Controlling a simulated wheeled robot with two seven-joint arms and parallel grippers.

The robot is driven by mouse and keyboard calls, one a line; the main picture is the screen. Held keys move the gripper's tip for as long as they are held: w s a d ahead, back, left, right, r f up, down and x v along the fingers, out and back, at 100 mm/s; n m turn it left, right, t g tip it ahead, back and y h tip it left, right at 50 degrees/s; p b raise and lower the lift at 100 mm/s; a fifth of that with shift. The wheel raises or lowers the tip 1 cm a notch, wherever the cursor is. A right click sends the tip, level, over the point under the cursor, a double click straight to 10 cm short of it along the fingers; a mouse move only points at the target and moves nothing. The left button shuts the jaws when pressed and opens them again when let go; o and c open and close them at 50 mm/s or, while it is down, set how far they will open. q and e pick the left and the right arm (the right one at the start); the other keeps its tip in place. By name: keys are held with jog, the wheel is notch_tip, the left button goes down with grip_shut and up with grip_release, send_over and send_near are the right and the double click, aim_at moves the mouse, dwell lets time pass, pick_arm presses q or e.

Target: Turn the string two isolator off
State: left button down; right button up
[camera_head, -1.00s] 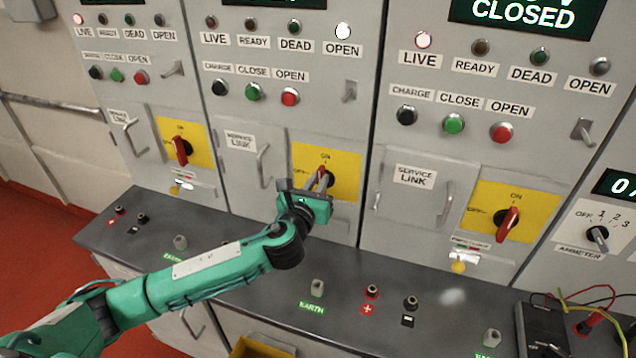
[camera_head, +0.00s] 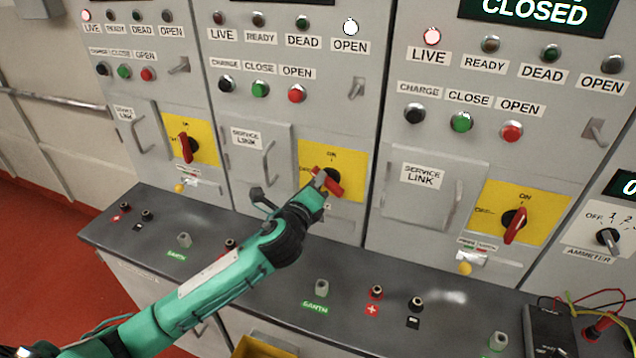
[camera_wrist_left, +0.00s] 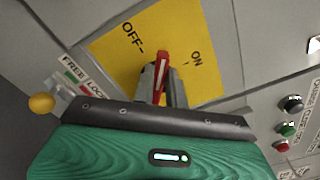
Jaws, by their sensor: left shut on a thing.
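The string two isolator is a red rotary handle (camera_head: 333,187) on a yellow plate (camera_head: 350,152) on the middle cabinet. My left gripper (camera_head: 320,182) is shut on this handle and partly hides it. In the head view the handle lies slanted, its visible red end down to the right. In the left wrist view the red handle (camera_wrist_left: 161,72) sits at my left gripper (camera_wrist_left: 166,85), pointing between the OFF and ON marks. The middle cabinet's OPEN lamp (camera_head: 351,27) is lit white. My right gripper is not in view.
Similar red isolators stand on the left cabinet (camera_head: 187,147) and right cabinet (camera_head: 515,225). Their red LIVE lamps are lit. A dark ledge (camera_head: 260,290) with sockets and knobs runs below. A black meter with leads (camera_head: 549,330) lies at right.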

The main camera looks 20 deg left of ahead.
pick_arm(q)
jog(key=shift+a+f+n+b, duration=0.15)
jog(key=shift+f+n, duration=0.1)
jog(key=shift+n, duration=0.95)
jog(key=shift+a+f+n+b, duration=0.1)
jog(key=shift+f+n+b, duration=0.1)
jog(key=shift+n, duration=1)
jog(key=shift+a+f+n+b, duration=0.1)
jog(key=shift+f+n, duration=0.15)
jog(key=shift+n, duration=0.95)
jog(key=shift+d, duration=0.1)
jog(key=c, duration=1.4)
grip_release()
jog(key=shift+c, duration=0.2)
jog(key=s+b, duration=0.3)
jog(key=s, duration=1)
jog(key=shift+s+a+b, duration=0.25)
jog(key=shift+s+b, duration=0.05)
jog(key=shift+s, duration=0.1)
